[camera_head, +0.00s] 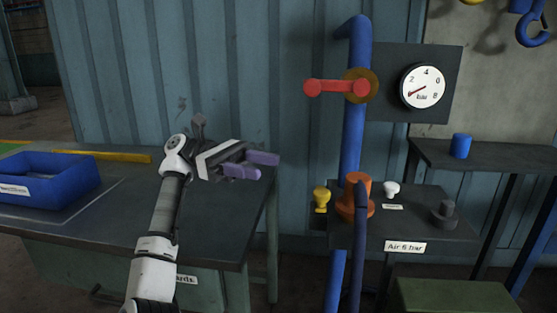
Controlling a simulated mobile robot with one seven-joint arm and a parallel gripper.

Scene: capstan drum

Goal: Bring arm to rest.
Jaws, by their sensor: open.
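My arm reaches up from the bottom of the head view. My gripper (252,166) is at its end, over the right part of the dark workbench (150,222). Its two purple fingers point right and stand apart, with nothing between them. The gripper is clear of the orange capstan drum (358,197), which stands to its right on a small dark table. A blue rope or hose hangs down from the drum's front.
A blue pipe (355,130) with a red lever (335,87) rises behind the drum, beside a gauge (422,87). Yellow (321,198), white (391,189) and dark grey (443,213) knobs stand near the drum. A blue tray (50,180) sits on the bench's left. A blue cylinder (461,145) stands at right.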

